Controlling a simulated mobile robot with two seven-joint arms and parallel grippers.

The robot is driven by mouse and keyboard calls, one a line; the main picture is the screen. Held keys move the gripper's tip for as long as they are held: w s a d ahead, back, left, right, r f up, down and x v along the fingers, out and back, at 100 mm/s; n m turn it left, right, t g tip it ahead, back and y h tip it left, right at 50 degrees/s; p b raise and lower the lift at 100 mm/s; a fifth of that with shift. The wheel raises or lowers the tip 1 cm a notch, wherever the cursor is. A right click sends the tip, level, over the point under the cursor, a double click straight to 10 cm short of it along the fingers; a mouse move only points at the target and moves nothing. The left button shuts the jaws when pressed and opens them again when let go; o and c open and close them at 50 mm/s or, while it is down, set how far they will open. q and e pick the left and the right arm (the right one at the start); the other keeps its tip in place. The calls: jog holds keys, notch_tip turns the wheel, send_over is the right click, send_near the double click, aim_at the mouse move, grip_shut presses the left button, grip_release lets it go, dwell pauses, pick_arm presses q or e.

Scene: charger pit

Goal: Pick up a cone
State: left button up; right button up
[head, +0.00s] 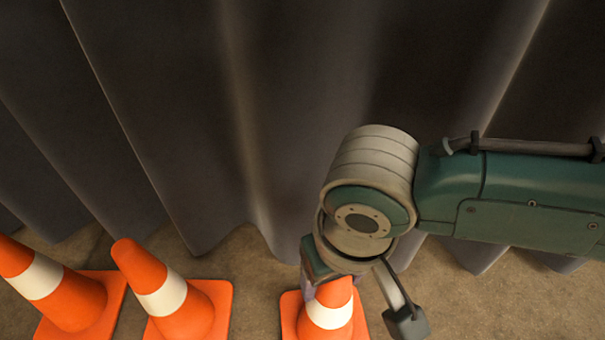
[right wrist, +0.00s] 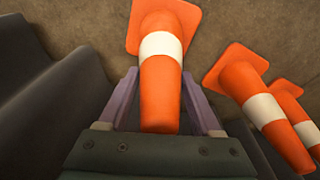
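An orange cone with a white band (head: 330,315) stands upright on the floor under my right gripper (head: 357,305). The gripper is open, with one finger on each side of the cone's upper part. In the right wrist view the cone (right wrist: 161,97) lies between the two purple-grey fingers (right wrist: 160,74). In the head view the right finger stands clear of the cone. I cannot tell whether the left finger touches it. The gripper hides the cone's tip in the head view. My left gripper is not in view.
Two similar cones, a middle one (head: 163,292) and a far left one (head: 55,290), stand to the left. A dark grey curtain (head: 230,110) hangs close behind the cones. Bare brown floor (head: 470,305) lies to the right.

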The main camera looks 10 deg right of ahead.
grip_shut()
dwell(0.6)
